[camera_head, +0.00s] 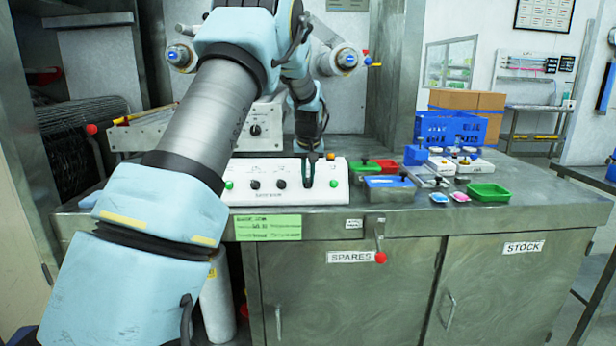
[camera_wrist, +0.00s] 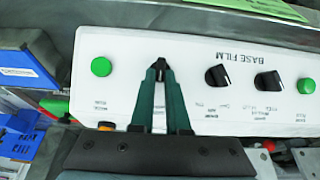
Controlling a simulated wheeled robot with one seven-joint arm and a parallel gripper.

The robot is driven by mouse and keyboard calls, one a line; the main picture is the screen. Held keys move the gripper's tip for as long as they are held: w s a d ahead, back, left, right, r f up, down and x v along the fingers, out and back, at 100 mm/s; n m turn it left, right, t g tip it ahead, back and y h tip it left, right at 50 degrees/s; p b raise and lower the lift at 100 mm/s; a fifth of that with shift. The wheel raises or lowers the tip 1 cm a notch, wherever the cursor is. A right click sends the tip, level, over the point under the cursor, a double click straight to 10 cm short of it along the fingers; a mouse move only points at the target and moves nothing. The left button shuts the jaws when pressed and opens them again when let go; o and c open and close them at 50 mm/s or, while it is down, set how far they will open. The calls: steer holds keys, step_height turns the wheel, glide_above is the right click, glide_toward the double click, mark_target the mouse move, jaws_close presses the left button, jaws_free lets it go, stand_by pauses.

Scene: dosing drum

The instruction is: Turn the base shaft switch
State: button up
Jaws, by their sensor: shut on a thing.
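A white control panel (camera_head: 290,195) stands on the steel bench; in the wrist view its face (camera_wrist: 200,50) shows upside down with a label that looks like "BASE FILM". It carries two uncovered black rotary knobs (camera_head: 255,184) and (camera_head: 280,184), which also show in the wrist view (camera_wrist: 217,76) and (camera_wrist: 268,82). My gripper (camera_head: 308,181) is at the panel's right part. In the wrist view its dark green fingers (camera_wrist: 159,70) are shut on a small black switch knob (camera_wrist: 159,64), mostly hidden between the tips. The knob's turn angle cannot be told.
Green buttons flank the knobs (camera_head: 229,185) and (camera_head: 333,183). A red-ended lever (camera_head: 380,257) sticks out at the bench front.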

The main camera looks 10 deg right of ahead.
steer(key=shift+a, duration=0.1)
jaws_close()
steer(key=n+h+b, duration=0.2)
steer(key=n, duration=0.1)
steer(key=shift+w+a+f, duration=0.1)
steer(key=shift+a+f, duration=0.05)
steer(key=shift+a, duration=0.2)
steer(key=shift+n+h+b, duration=0.6)
steer(key=shift+n+b, duration=0.1)
steer(key=shift+b, duration=0.15)
steer(key=shift+a, duration=0.1)
steer(key=o, duration=0.7)
jaws_free()
steer(key=b+v, duration=0.1)
steer(key=v, duration=0.9)
steer(key=shift+a+r, duration=0.2)
steer(key=shift+r, duration=0.15)
